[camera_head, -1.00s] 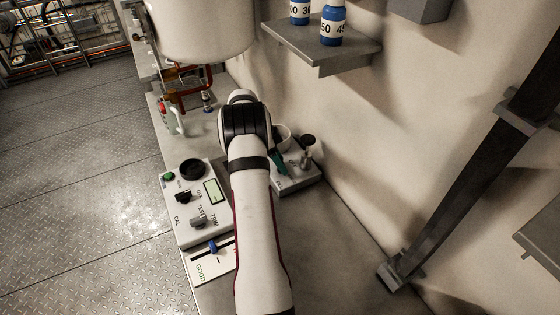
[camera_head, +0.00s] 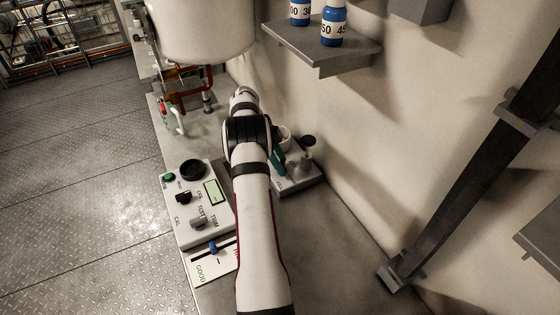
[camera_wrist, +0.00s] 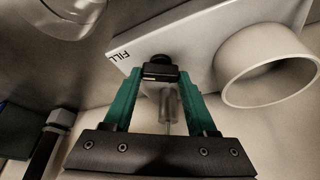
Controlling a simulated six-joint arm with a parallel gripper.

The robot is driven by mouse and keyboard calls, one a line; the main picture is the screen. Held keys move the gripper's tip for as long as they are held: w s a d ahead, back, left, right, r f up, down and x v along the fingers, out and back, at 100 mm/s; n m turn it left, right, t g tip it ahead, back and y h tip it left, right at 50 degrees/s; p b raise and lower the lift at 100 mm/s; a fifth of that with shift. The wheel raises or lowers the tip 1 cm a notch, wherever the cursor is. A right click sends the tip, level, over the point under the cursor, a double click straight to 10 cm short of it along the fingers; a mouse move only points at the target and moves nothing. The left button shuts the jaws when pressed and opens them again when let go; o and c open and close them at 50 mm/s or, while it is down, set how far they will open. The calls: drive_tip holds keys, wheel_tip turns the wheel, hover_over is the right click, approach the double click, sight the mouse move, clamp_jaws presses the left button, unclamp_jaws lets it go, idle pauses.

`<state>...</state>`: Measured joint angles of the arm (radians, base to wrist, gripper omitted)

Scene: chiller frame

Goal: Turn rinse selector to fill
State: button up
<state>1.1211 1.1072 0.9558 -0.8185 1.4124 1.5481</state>
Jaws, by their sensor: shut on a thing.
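The rinse selector (camera_wrist: 158,70) is a small black knob on a pale grey unit (camera_wrist: 205,38). The word FILL is printed on the unit's face beside the knob, to its left in the wrist view. My gripper (camera_wrist: 160,80) has green fingers, one on each side of the knob, and is shut on it. Which way the knob points is hard to tell. In the head view the unit (camera_head: 312,177) sits by the wall, right of my arm. Green parts of my gripper (camera_head: 278,161) show over it, and my arm and gripper hide the knob.
A white cup-like ring (camera_wrist: 268,68) stands close right of the knob in the wrist view. A dark-topped post (camera_head: 307,150) rises from the unit. A control panel (camera_head: 190,235) with several knobs lies left of my arm. A shelf (camera_head: 325,50) with blue bottles is above.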

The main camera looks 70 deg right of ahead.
drive_tip(key=o, duration=1.4)
drive_tip(key=shift+c, duration=0.2)
drive_tip(key=v, duration=1.5)
drive_tip(key=shift+r, duration=0.35)
drive_tip(key=shift+w, duration=0.15)
